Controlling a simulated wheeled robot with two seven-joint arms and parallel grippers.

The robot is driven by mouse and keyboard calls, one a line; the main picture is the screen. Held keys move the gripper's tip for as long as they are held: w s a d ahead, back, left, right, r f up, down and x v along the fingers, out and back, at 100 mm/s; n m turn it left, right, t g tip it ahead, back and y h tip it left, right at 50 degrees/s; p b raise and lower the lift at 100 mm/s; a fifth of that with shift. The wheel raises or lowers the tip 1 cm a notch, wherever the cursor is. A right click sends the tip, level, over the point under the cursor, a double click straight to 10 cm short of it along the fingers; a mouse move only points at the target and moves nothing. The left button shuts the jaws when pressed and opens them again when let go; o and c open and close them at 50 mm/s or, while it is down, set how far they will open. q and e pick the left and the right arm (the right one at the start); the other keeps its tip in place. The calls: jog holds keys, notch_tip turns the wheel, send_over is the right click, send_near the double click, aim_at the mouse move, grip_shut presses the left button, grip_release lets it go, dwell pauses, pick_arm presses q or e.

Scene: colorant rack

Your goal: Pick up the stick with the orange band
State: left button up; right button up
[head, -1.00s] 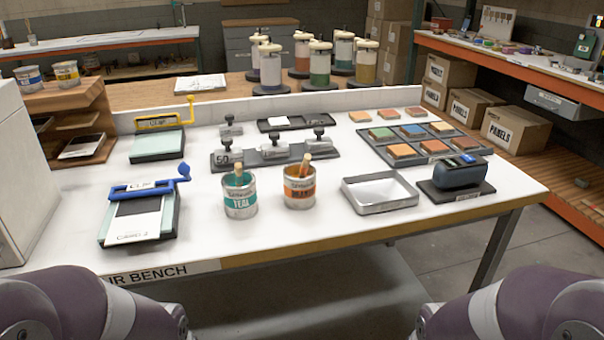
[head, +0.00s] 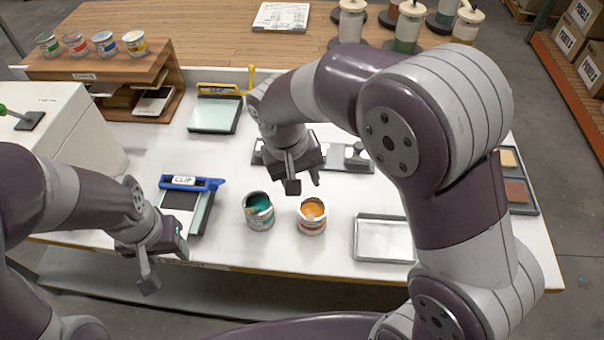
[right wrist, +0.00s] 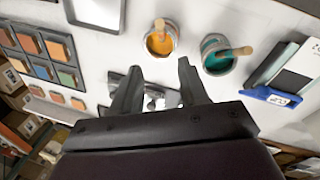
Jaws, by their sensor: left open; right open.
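I cannot make out a coloured band on either stick. My right gripper (head: 303,183) is open and empty, just behind and above the orange can in the head view. It also shows in the right wrist view (right wrist: 159,67), with both cans beyond its fingertips. My left gripper (head: 166,268) is open and empty at the bench's front edge, left of the teal can.
A blue clip board (head: 186,205) lies left of the teal can. An empty grey tray (head: 357,240) is right of the orange can. A dark rack with small weights (head: 353,157) stands behind, partly hidden by my right arm. Colour tiles (right wrist: 60,51) lie further right.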

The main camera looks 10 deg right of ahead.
aim_at(311, 216)
jog(key=shift+m, duration=0.3)
jog(key=f, duration=0.3)
jog(key=d+f+p, duration=0.1)
jog(key=f, duration=0.1)
jog(key=s+f+p, duration=0.1)
jog(key=f, duration=0.2)
jog(key=shift+d+f, duration=0.35)
jog(key=f, duration=0.3)
jog(key=shift+s+d+p, duration=0.1)
jog(key=shift+s+p, duration=0.1)
jog(key=shift+p, duration=0.2)
jog(key=shift+f, duration=0.25)
pick_arm(q)
jog(key=r, duration=0.1)
jog(key=a+r, duration=0.1)
jog(key=shift+s+r, duration=0.3)
